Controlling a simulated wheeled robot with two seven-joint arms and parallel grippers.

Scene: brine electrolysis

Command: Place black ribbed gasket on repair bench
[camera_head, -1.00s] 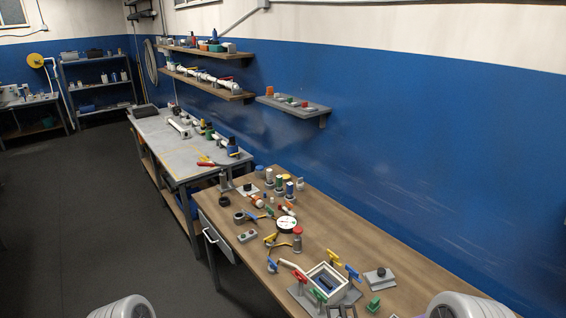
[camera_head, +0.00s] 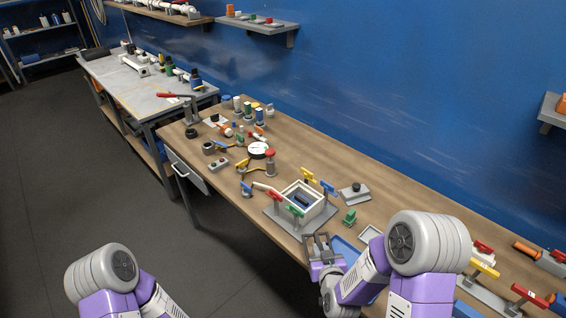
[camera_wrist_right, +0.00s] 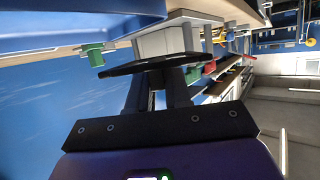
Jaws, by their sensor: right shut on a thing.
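My right gripper (camera_head: 321,246) is over the front edge of the wooden bench (camera_head: 240,218), in front of a square white-framed fixture. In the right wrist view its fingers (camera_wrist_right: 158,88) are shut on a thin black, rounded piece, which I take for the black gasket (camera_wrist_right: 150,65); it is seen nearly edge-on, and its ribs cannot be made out. A grey-topped bench (camera_head: 122,84) stands farther back on the left. Which bench is the repair bench is not marked. My left gripper is out of view.
The white-framed fixture (camera_head: 287,203) with coloured clamp handles stands just behind the right gripper. A blue tray (camera_head: 345,249) lies beside it on the right. A green part (camera_head: 349,217) and a grey block (camera_head: 354,193) are near. Small parts crowd the wooden bench's far end.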

